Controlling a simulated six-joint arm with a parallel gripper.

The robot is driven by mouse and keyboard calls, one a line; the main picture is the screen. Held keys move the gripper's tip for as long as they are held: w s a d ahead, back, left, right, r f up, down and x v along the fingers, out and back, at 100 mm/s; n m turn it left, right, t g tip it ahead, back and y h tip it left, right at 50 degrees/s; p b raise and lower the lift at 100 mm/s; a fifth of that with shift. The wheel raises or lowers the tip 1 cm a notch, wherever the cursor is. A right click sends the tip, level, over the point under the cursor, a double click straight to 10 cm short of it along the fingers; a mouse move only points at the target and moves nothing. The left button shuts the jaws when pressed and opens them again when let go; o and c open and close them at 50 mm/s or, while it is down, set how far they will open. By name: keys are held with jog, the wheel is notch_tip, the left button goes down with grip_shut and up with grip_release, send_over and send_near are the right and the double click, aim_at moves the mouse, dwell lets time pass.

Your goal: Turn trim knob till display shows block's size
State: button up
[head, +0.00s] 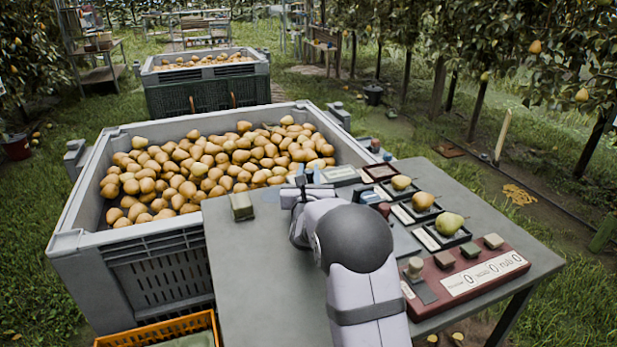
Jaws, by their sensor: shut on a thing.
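My gripper (309,177) is at the far edge of the grey table, beside a pale display plate (340,174). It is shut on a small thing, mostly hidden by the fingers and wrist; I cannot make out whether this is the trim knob. The plate's reading is too small to read. A green-grey block (242,206) sits on the table's left part, apart from my gripper. Smaller blocks (469,250) sit on a dark red board (440,290) at the right front, with a white strip (486,271) showing zeros. Which block the task means is unclear.
A large grey bin (150,262) full of pears (190,170) stands left of the table (240,270). Pears (449,223) rest on dark trays along the table's right side. A dark red framed plate (380,171) lies at the back. The table's left front is clear.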

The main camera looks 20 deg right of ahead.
aim_at(308, 174)
jog(key=shift+r, duration=0.2)
jog(key=o, duration=1)
jog(key=shift+f, duration=0.1)
jog(key=shift+v, duration=3.65)
